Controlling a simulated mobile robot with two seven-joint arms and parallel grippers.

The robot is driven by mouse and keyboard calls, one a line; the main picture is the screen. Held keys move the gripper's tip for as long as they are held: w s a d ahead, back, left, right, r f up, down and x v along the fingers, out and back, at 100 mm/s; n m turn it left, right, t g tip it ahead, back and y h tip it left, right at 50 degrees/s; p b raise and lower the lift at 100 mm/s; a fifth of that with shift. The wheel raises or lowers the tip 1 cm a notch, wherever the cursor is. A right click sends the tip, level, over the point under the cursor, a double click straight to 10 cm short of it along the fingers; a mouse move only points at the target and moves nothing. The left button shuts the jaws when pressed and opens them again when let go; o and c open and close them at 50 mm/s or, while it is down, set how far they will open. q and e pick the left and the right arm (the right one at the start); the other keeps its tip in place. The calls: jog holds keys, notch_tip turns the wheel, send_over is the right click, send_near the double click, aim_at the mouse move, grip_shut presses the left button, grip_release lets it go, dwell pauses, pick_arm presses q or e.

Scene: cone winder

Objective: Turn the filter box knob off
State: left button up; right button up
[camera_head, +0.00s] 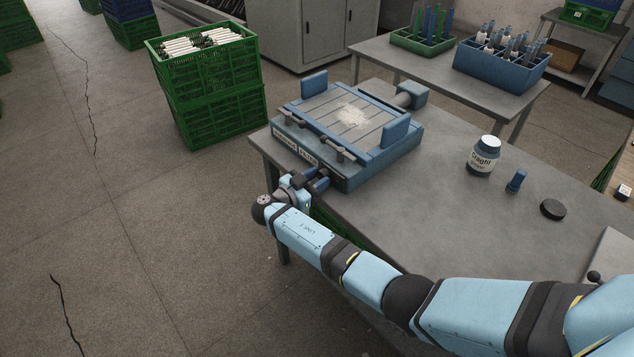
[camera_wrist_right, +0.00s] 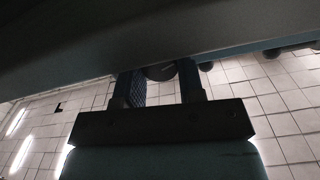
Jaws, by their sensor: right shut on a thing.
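The blue filter box (camera_head: 357,172) sits at the near left part of the grey table, with pale dust on its slatted top and labels on its front. My right gripper (camera_head: 320,181) is at the box's lower front face, by its right end. In the right wrist view its two fingers (camera_wrist_right: 162,86) are on either side of a dark round knob (camera_wrist_right: 161,73), shut on it. The fingers and box edge hide most of the knob, so I cannot tell its setting. The left gripper is not in view.
A labelled jar (camera_head: 483,157), a small blue bottle (camera_head: 516,181) and a black disc (camera_head: 552,209) stand on the table (camera_head: 420,215), right of the box. Green crates (camera_head: 212,95) are stacked behind left. A second table (camera_head: 395,62) holds bins.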

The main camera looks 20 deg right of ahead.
jog(key=shift+n+b, duration=0.75)
jog(key=shift+n, duration=1.45)
jog(key=o, duration=0.6)
jog(key=shift+o, duration=0.2)
jog(key=b+v, duration=0.1)
jog(key=v, duration=1.3)
jog(key=shift+d, duration=0.15)
